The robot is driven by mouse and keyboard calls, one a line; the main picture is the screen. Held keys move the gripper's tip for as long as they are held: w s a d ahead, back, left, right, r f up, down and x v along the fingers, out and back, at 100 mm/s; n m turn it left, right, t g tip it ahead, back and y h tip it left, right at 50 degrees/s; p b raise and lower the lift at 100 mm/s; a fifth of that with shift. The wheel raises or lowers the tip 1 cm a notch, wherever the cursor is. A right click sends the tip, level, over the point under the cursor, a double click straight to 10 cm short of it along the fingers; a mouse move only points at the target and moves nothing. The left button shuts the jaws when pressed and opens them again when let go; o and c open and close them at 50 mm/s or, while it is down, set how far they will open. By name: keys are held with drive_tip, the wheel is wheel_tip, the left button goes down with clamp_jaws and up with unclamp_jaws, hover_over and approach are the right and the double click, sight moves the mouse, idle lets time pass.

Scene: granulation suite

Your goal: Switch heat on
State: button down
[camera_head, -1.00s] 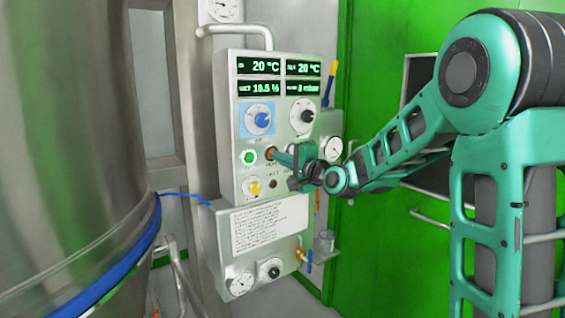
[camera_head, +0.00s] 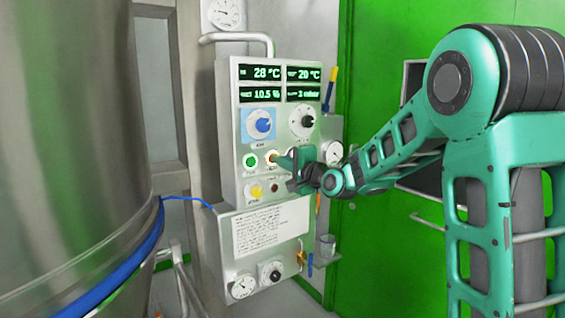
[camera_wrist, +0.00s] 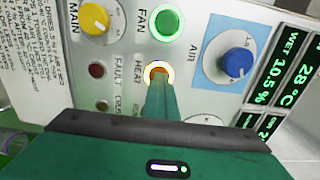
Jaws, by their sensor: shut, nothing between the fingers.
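The heat button (camera_wrist: 158,72) shows a lit yellow-white ring around an orange centre in the wrist view, beside the label HEAT. In the head view the heat button (camera_head: 271,157) glows on the control panel (camera_head: 238,211), right of the green fan button. My gripper (camera_wrist: 159,90) is shut and empty, its fingertips at the heat button and covering part of it. I cannot tell whether they press on it. In the head view my gripper (camera_head: 279,160) reaches the panel from the right. The display (camera_head: 260,73) reads 28 °C at upper left and 20 °C at upper right.
The green fan button (camera_wrist: 166,22) is lit close by. The yellow main knob (camera_wrist: 95,19), blue air knob (camera_wrist: 236,62) and dark fault lamp (camera_wrist: 97,70) surround it. A large steel vessel (camera_head: 70,130) stands left. A gauge (camera_head: 332,152) sits right of the panel.

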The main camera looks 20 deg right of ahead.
drive_tip(key=v, duration=1.4)
drive_tip(key=shift+f, duration=0.15)
drive_tip(key=s+d+f+n+g+h, duration=0.2)
drive_tip(key=s+d+f+n+g, duration=0.15)
drive_tip(key=s+f, duration=0.4)
drive_tip(key=s+d+f+n+g+h, duration=0.25)
drive_tip(key=s+d+f+g, duration=0.25)
drive_tip(key=s+f, duration=0.3)
drive_tip(key=s+d+f+g, duration=0.1)
drive_tip(key=s+g, duration=0.2)
drive_tip(key=s, duration=0.4)
drive_tip(key=s+d+f+n+g, duration=0.1)
drive_tip(key=s+d+f+g, duration=0.1)
drive_tip(key=s, duration=0.6)
drive_tip(key=s+d+f+g+h, duration=0.1)
drive_tip(key=s+d+f+g, duration=0.1)
drive_tip(key=s, duration=0.6)
drive_tip(key=shift+s+f+n+g, duration=0.25)
drive_tip(key=shift+n+g, duration=0.15)
drive_tip(key=shift+g, duration=0.45)
drive_tip(key=shift+d, duration=0.1)
